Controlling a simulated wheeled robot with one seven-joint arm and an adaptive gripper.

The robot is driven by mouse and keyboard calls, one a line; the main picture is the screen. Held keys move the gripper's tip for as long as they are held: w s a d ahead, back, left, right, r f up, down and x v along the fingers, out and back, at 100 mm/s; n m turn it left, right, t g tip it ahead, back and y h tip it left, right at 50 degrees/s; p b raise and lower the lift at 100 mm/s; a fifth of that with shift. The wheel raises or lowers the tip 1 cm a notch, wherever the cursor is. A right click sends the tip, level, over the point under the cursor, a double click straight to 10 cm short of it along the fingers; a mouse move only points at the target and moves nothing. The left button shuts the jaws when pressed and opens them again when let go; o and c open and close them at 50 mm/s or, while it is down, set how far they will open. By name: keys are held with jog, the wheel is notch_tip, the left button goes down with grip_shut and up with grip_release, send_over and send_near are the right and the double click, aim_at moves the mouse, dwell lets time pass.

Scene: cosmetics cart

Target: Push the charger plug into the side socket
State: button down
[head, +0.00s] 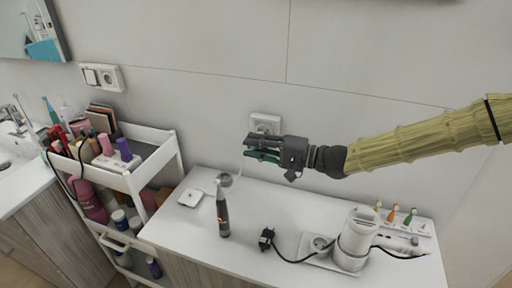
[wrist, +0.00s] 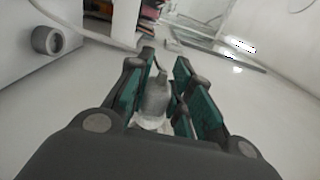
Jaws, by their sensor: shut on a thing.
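My gripper (head: 250,146) is in front of the wall, just below and in front of a white wall socket (head: 265,122), which it partly covers. In the wrist view its green-padded fingers (wrist: 158,72) are shut around a grey plug-like body (wrist: 154,98) with a white lower part, which I take for the charger plug. The head view hides most of it behind the fingers. A pale cord (head: 238,168) hangs from the gripper to a small grey charger piece (head: 224,180). A round socket (wrist: 47,40) shows at the left of the wrist view, apart from the held plug.
A dark toothbrush (head: 222,212) stands on the white counter (head: 190,235). A black plug (head: 266,238) lies there with its cable running to a white device (head: 354,243). A crowded cart (head: 160,158) stands left. A double wall plate (head: 102,77) is above it.

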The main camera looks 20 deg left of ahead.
jog(key=shift+w+d+b, duration=0.1)
jog(key=shift+w+b, duration=0.55)
jog(key=shift+w, duration=1.15)
dwell(0.4)
jog(key=c, duration=1.2)
grip_release()
jog(key=shift+s+d, duration=0.15)
jog(key=shift+d, duration=2.85)
jog(key=shift+s+d, duration=0.1)
jog(key=shift+d, duration=2.9)
